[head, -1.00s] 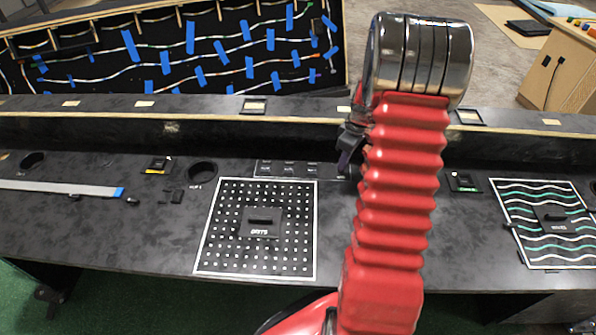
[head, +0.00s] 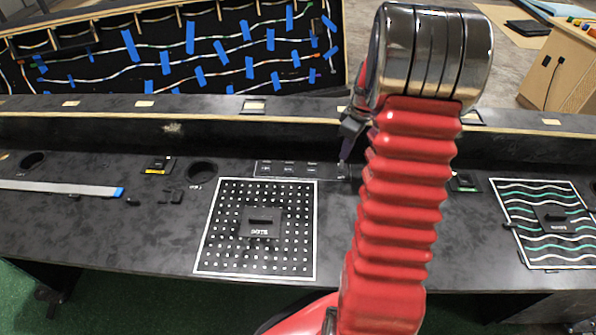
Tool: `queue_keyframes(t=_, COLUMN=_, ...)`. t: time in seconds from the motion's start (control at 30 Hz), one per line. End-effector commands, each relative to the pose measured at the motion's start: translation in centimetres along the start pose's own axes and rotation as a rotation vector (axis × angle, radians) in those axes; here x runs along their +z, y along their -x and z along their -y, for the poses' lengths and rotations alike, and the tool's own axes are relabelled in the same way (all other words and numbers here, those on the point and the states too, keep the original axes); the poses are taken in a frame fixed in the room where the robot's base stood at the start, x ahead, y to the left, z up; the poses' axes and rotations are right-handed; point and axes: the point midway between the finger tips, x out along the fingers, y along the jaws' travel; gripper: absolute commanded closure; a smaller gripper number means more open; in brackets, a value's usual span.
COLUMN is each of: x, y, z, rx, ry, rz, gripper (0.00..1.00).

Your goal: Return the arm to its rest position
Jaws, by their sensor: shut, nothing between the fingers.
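My red, ribbed arm (head: 405,200) stands upright right of the middle of the head view, with a shiny metal joint at its top. My gripper (head: 345,154) is a small dark shape just left of the arm, mostly hidden behind it. It is shut and empty. In the picture it shows in front of the console's back part, close to the small labelled panel (head: 290,169). I cannot tell its exact height above the console.
The black console (head: 150,225) spans the view. It carries a dotted panel (head: 215,255), a wavy-line panel (head: 560,260) at right, a grey strip (head: 60,187) at left and a round hole (head: 202,170). A board with blue tape (head: 190,40) stands behind.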

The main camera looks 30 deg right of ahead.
Motion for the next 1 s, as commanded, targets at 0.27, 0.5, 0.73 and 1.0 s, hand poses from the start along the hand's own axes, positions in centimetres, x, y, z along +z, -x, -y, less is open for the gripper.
queue_keyframes(t=0.27, x=0.0, y=0.1, z=0.0, rx=0.000, ry=0.000, rz=0.000, gripper=1.00)
queue_keyframes(t=0.5, x=0.0, y=0.1, z=0.0, rx=0.000, ry=-0.001, rz=0.000, gripper=1.00)
queue_keyframes(t=0.73, x=0.0, y=0.1, z=0.1, rx=-0.002, ry=-0.097, rz=0.002, gripper=1.00)
queue_keyframes(t=1.0, x=1.9, y=-1.0, z=2.6, rx=-0.040, ry=-0.351, rz=0.050, gripper=1.00)
